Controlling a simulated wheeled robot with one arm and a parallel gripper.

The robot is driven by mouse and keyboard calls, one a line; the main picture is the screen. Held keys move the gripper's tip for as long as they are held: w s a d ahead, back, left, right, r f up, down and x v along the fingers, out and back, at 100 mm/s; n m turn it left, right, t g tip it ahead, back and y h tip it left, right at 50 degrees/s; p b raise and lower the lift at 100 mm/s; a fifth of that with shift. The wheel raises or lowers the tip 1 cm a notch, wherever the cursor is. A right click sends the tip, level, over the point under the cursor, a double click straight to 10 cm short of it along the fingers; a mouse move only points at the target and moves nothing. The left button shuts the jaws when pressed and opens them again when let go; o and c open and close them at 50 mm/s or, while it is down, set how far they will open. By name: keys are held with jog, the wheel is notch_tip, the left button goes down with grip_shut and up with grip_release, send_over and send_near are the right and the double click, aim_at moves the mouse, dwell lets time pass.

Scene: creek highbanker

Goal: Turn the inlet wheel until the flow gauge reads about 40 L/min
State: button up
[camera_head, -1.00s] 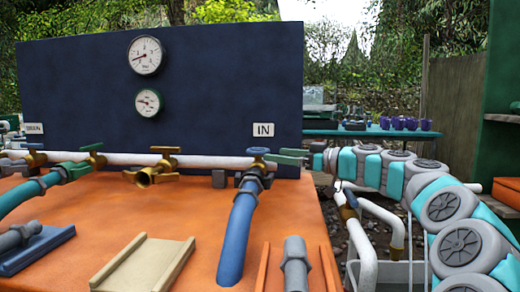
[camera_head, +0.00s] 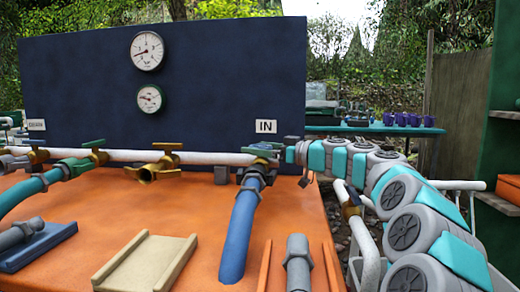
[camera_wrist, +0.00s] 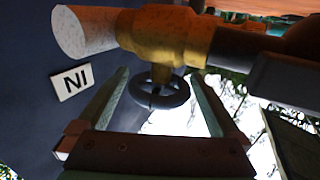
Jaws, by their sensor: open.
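The dark blue inlet wheel (camera_wrist: 160,92) sits under a brass valve body (camera_wrist: 168,38) in the wrist view. My gripper (camera_wrist: 160,78) is open, with one green finger on each side of the wheel; contact is not clear. In the head view my gripper (camera_head: 264,149) is at the valve below the IN label (camera_head: 266,126) and mostly hides the wheel. Two round gauges hang on the dark blue panel: a larger white one (camera_head: 147,51) above and a smaller green-rimmed one (camera_head: 150,98) below. Their numbers are too small to read.
A white pipe (camera_head: 210,158) runs along the panel's foot with a brass valve (camera_head: 155,167) and green-handled valves to the left. A blue hose (camera_head: 241,225) drops from the inlet onto the orange table (camera_head: 190,225). A beige tray (camera_head: 146,262) lies in front.

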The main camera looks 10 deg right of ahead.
jog(key=c, duration=1.1)
jog(key=shift+f+b, duration=0.1)
jog(key=shift+b, duration=0.2)
jog(key=shift+c, duration=0.2)
jog(key=shift+a+f+b, duration=0.1)
jog(key=shift+b, duration=0.3)
jog(key=shift+m+t+h+b, duration=0.3)
jog(key=shift+t+b, duration=0.1)
jog(key=shift+b, duration=0.4)
jog(key=o, duration=1.1)
jog(key=shift+o, duration=0.2)
jog(key=v, duration=0.8)
